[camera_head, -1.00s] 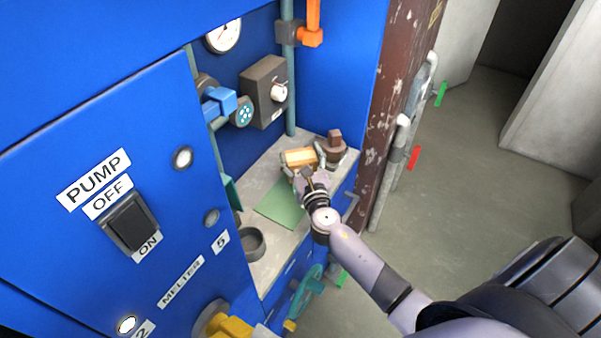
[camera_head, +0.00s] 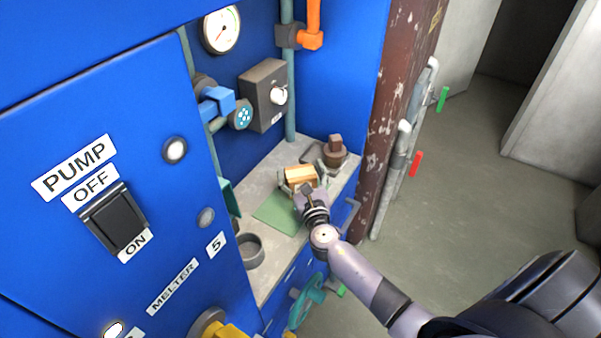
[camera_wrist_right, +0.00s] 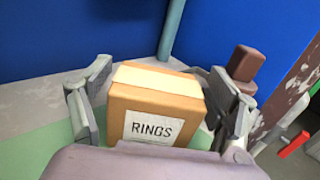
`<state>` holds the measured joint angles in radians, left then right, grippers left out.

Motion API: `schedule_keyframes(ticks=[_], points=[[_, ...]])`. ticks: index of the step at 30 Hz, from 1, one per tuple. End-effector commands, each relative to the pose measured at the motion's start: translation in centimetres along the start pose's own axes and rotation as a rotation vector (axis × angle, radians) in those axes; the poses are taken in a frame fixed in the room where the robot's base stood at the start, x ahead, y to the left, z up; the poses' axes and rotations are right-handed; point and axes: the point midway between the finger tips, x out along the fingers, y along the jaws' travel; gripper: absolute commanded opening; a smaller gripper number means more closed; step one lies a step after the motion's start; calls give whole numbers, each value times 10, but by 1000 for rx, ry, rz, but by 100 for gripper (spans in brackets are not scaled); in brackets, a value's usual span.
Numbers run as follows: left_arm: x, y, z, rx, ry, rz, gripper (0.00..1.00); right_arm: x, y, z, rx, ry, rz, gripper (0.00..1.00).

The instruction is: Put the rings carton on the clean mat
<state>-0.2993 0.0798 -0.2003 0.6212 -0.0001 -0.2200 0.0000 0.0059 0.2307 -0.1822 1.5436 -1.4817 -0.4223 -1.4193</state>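The rings carton (camera_head: 301,174) is a small tan box with a pale top strip. Its RINGS label faces me in the right wrist view (camera_wrist_right: 155,128). It stands upright at the back end of the green mat (camera_head: 277,212), which also shows left of the carton in the right wrist view (camera_wrist_right: 25,155). My right gripper (camera_head: 304,180) has one finger on each side of the carton. In the right wrist view its fingers (camera_wrist_right: 160,105) are apart, with a gap visible on the carton's right. The carton's lower front is hidden by my gripper. My left gripper is out of view.
A brown lidded pot (camera_head: 334,155) stands close behind and right of the carton. A grey round dish (camera_head: 250,250) sits near the counter's front left. A vertical pipe (camera_head: 290,90) rises behind. Blue cabinet walls enclose the counter.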

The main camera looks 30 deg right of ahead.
Motion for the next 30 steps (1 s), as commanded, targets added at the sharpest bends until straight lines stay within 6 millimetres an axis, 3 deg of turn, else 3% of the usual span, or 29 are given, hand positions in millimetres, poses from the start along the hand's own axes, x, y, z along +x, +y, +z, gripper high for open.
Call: schedule_keyframes(ticks=[13, 30], points=[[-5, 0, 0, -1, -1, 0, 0, -1, 0, 6, 0, 0, 0, 86], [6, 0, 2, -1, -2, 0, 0, -108, 0, 1, 0, 2, 1, 86]])
